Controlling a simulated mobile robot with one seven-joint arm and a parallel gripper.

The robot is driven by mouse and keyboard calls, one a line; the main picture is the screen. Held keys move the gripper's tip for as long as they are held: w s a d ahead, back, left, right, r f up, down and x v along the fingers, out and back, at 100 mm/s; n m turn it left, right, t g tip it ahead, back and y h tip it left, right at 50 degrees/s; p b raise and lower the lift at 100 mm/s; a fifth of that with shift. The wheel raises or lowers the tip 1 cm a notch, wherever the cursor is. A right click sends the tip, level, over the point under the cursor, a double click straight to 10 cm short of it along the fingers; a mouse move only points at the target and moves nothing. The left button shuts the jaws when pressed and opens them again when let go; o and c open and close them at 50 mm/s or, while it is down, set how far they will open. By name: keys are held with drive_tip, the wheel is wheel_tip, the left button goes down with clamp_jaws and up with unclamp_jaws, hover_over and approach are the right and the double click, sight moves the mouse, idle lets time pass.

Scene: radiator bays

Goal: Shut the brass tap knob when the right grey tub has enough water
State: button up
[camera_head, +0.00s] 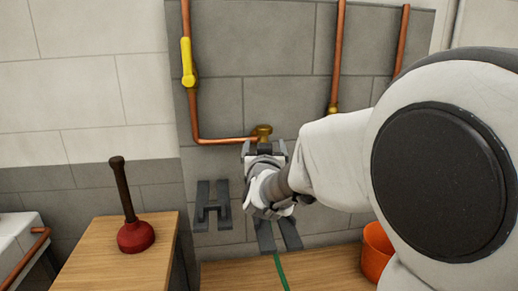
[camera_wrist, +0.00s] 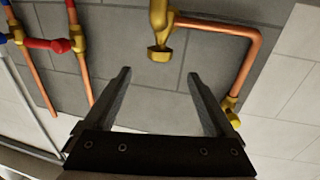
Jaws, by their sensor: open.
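The brass tap (camera_head: 262,131) sits on the grey wall at the end of a copper pipe, just above my gripper (camera_head: 265,150) in the head view. In the wrist view the brass tap (camera_wrist: 158,52) shows at the top middle, beyond the gap between my fingertips. My gripper (camera_wrist: 159,75) is open and its jaws are empty. The fingers appear apart from the tap. I cannot tell which way the knob is turned. No grey tub and no water level can be made out in either view.
A red plunger (camera_head: 135,236) stands on the wooden top at left. An orange bucket (camera_head: 378,252) is partly hidden by my arm. A grey bracket (camera_head: 212,206) is on the wall, left of my gripper. A green hose (camera_head: 281,272) lies below. A yellow valve handle (camera_head: 187,62) is on the left pipe.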

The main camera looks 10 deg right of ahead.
drive_tip(key=shift+s+a, duration=0.2)
drive_tip(key=shift+s, duration=0.95)
drive_tip(key=shift+s, duration=0.1)
